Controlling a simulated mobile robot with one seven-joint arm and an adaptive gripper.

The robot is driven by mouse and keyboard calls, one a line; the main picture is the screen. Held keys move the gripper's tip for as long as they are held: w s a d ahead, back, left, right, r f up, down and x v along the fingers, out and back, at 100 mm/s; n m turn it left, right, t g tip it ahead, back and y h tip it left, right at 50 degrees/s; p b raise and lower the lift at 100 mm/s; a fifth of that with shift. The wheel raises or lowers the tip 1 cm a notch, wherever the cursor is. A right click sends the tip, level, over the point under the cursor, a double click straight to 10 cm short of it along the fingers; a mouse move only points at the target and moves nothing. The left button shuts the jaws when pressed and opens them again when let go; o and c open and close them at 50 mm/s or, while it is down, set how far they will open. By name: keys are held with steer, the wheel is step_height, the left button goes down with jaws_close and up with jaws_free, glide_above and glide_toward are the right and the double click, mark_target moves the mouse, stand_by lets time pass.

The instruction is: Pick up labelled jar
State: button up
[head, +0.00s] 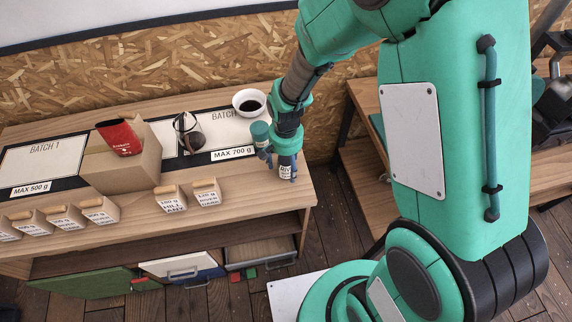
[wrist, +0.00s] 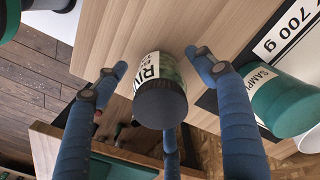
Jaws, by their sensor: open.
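A jar with a dark lid and a white label starting "RIV" (wrist: 160,102) stands near the right end of the wooden counter; the rest of its label is cut off from view. In the head view the same jar (head: 286,172) shows partly, below my gripper (head: 281,168). In the wrist view my gripper (wrist: 158,62) is open, with its blue fingers spread on both sides of the jar and visible gaps between them and it. A third finger shows below the jar. A green-lidded jar with a label starting "SAMPL" (wrist: 288,105) stands close by, outside the fingers.
A white bowl of dark contents (head: 250,103) and a glass vessel (head: 189,132) stand behind. A box with a red bag (head: 119,137), labelled blocks (head: 170,200) and a "MAX 700 g" sign (head: 233,153) are to the left. The counter's right edge is close to the jar.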

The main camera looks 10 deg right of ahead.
mark_target(286, 158)
steer(key=c, duration=1.4)
steer(key=shift+c, duration=0.2)
steer(key=shift+r, duration=0.1)
steer(key=shift+r, duration=0.5)
steer(key=r, duration=0.1)
steer(key=p, duration=0.1)
steer(key=r, duration=0.1)
steer(key=shift+s+r, duration=0.25)
steer(key=shift+r, duration=0.1)
steer(key=s+d+r+p, duration=0.1)
steer(key=s+d+p, duration=0.1)
steer(key=s, duration=1.3)
steer(key=shift+s+d, duration=0.15)
steer(key=shift+d, duration=0.2)
